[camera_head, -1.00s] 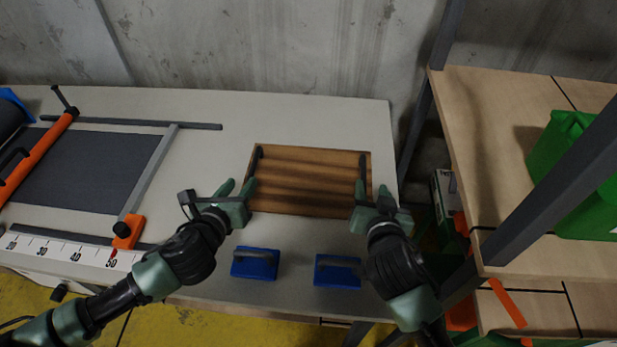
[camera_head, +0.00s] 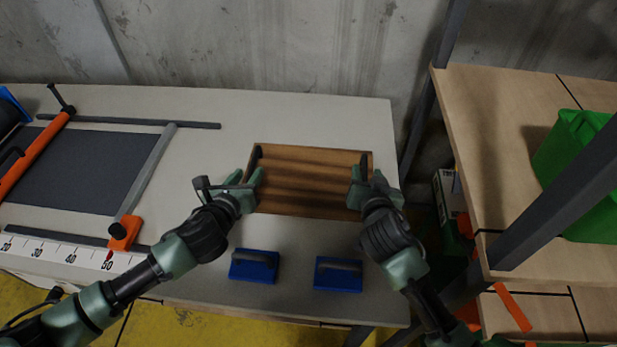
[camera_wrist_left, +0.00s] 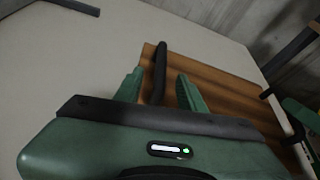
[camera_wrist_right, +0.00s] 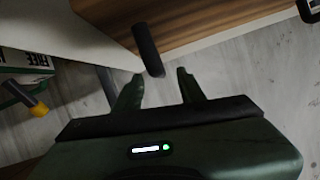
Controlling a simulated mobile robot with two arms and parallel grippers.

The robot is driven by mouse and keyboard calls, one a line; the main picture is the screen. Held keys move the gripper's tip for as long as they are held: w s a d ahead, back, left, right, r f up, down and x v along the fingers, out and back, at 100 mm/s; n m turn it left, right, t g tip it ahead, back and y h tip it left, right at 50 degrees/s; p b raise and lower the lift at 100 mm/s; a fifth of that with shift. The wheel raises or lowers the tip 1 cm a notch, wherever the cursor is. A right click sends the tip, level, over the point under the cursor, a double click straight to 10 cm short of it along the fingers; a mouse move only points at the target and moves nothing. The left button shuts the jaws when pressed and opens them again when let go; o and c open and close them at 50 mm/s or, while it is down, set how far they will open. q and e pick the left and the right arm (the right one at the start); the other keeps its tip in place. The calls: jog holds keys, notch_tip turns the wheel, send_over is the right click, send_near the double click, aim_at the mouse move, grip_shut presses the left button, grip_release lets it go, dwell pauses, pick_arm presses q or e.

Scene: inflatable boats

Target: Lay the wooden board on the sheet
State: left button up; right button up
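The wooden board (camera_head: 308,182) lies flat on the light table, with a dark handle at its left end and another at its right end. The dark grey sheet (camera_head: 75,168) lies on the table at the left. My left gripper (camera_head: 250,180) is at the board's left end; in the left wrist view its open fingers (camera_wrist_left: 160,88) stand on either side of the left handle (camera_wrist_left: 160,65). My right gripper (camera_head: 362,176) is at the right end; in the right wrist view its open fingers (camera_wrist_right: 158,82) are on either side of the handle's near end (camera_wrist_right: 148,50).
Two blue blocks with grey handles, a left one (camera_head: 254,266) and a right one (camera_head: 338,274), sit near the table's front edge. An orange bar (camera_head: 36,155) and a ruler (camera_head: 60,255) border the sheet. A shelf (camera_head: 500,130) with a green crate (camera_head: 572,150) stands at right.

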aim_at(366, 169)
pick_arm(q)
jog(key=shift+x, duration=1.4)
pick_arm(e)
jog(key=shift+x, duration=2.2)
pick_arm(q)
grip_shut()
pick_arm(e)
grip_shut()
pick_arm(q)
jog(key=shift+r, duration=0.1)
pick_arm(e)
jog(key=shift+r, duration=0.1)
